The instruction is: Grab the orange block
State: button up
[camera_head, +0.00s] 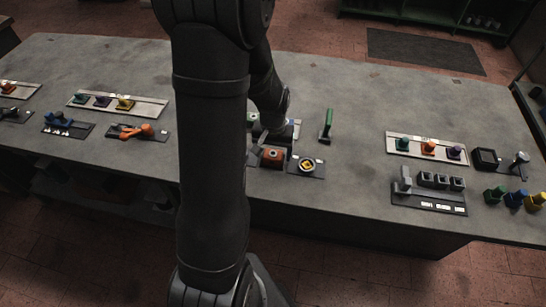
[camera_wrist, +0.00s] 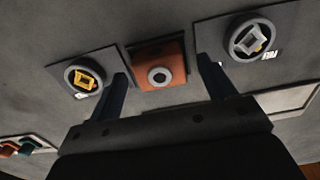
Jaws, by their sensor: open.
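The orange block (camera_wrist: 177,66) lies ahead of my gripper in the wrist view, with a grey ring on its face. In the head view the block (camera_head: 272,158) sits on the grey table, near the end of my arm. My gripper (camera_wrist: 163,68) is open, with one dark finger on each side of the block in the wrist view. Nothing is held. I cannot tell whether the fingers touch the block or how far they reach along it. In the head view my arm hides part of the surroundings.
A round dial with a yellow square (camera_wrist: 85,78) is left of the block and another round dial (camera_wrist: 249,40) is right of it, both on grey plates. Panels with coloured knobs (camera_head: 428,147) stand right. A green-handled tool (camera_head: 327,125) stands behind. Bare table lies between.

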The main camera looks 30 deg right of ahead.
jog(key=c, duration=1.2)
jog(key=shift+r, duration=0.15)
